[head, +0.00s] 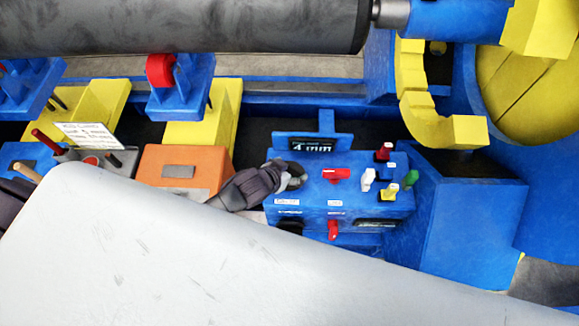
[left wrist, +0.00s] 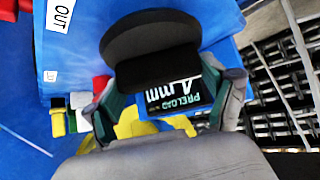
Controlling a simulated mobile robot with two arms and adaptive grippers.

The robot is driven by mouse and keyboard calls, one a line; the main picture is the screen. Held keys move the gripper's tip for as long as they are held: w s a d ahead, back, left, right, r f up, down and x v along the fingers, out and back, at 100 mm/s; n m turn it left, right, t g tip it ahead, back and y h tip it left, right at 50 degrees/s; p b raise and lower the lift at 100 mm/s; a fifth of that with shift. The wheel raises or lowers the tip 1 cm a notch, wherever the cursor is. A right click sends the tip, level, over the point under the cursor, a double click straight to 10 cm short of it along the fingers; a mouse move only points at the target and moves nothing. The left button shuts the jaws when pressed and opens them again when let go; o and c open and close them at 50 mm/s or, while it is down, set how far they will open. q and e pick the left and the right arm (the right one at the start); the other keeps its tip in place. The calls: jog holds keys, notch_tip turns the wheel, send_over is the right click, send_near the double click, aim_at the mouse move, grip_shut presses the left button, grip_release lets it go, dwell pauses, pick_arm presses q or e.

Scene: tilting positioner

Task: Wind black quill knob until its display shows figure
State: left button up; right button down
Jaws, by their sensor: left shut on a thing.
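My left gripper (head: 291,177) is at the left side of the blue control box (head: 312,205). It is shut on a black round knob (left wrist: 150,40); in the left wrist view my two fingers (left wrist: 168,82) are on either side of it. A dark display (head: 310,145) stands on the box just behind the gripper. In the left wrist view the display (left wrist: 175,98) reads "PRELOAD" and appears to show 4 mm, partly covered by the knob. My right gripper is not in view.
An orange block (head: 182,170) stands to the left. A large dark roller (head: 180,25) spans the back. My pale arm link covers the front.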

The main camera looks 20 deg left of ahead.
pick_arm(q)
jog(key=shift+m+h, duration=0.3)
jog(key=shift+m, duration=0.1)
jog(key=o, duration=1)
jog(key=v, duration=1.2)
jog(key=shift+w+r, duration=0.1)
